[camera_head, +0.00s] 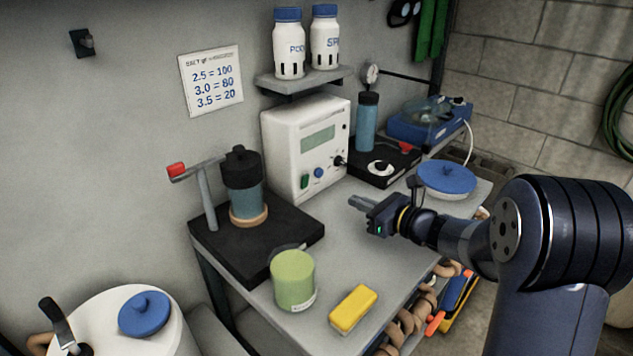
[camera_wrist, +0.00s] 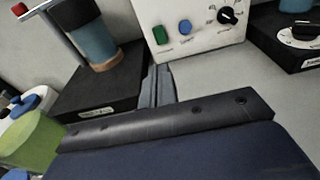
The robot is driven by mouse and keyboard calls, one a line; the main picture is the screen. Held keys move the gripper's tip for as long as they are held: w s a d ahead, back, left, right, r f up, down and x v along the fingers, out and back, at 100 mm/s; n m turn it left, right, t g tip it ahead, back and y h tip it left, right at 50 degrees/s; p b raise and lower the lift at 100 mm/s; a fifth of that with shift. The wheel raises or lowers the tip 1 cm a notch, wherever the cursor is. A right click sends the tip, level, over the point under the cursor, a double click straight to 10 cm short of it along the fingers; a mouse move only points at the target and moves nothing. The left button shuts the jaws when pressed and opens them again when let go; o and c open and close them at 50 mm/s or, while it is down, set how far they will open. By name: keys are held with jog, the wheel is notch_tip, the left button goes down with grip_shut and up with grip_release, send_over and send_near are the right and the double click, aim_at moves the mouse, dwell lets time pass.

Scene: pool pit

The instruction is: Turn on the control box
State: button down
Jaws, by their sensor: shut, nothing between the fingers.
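The control box (camera_head: 285,150) is a white case with a greenish display, standing on the grey table against the wall. Its front carries a green switch (camera_head: 304,181), a blue button (camera_head: 319,172) and a black knob (camera_head: 339,161). In the wrist view the green switch (camera_wrist: 159,35), blue button (camera_wrist: 184,27) and black knob (camera_wrist: 228,16) show at the top. My gripper (camera_head: 353,201) is shut and empty, in front of the box and apart from it, pointing left. In the wrist view my gripper's fingers (camera_wrist: 158,85) lie below the green switch.
A black stand with a blue cylinder (camera_head: 245,190) stands left of the box. A green container (camera_head: 293,280) and a yellow block (camera_head: 353,308) are at the table's front. A black device (camera_head: 385,165) and a blue-lidded bowl (camera_head: 447,178) are to the right. A shelf with bottles hangs above.

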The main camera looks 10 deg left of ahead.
aim_at(307, 178)
jog(key=shift+w+a, duration=0.1)
jog(key=x, duration=0.4)
jog(key=p+x, duration=0.1)
jog(key=x, duration=0.4)
jog(key=r+p+x, duration=0.1)
jog(key=x, duration=0.3)
jog(key=shift+w+a, duration=0.25)
jog(key=shift+a, duration=0.05)
jog(key=shift+r+p, duration=0.15)
jog(key=shift+p, duration=0.2)
jog(key=r+p, duration=0.1)
jog(key=p, duration=0.2)
jog(key=shift+w+a+h, duration=0.1)
jog(key=shift+a+h, duration=0.25)
jog(key=shift+h, duration=0.05)
jog(key=shift+f+g, duration=0.3)
jog(key=shift+f, duration=0.1)
jog(key=shift+d, duration=0.1)
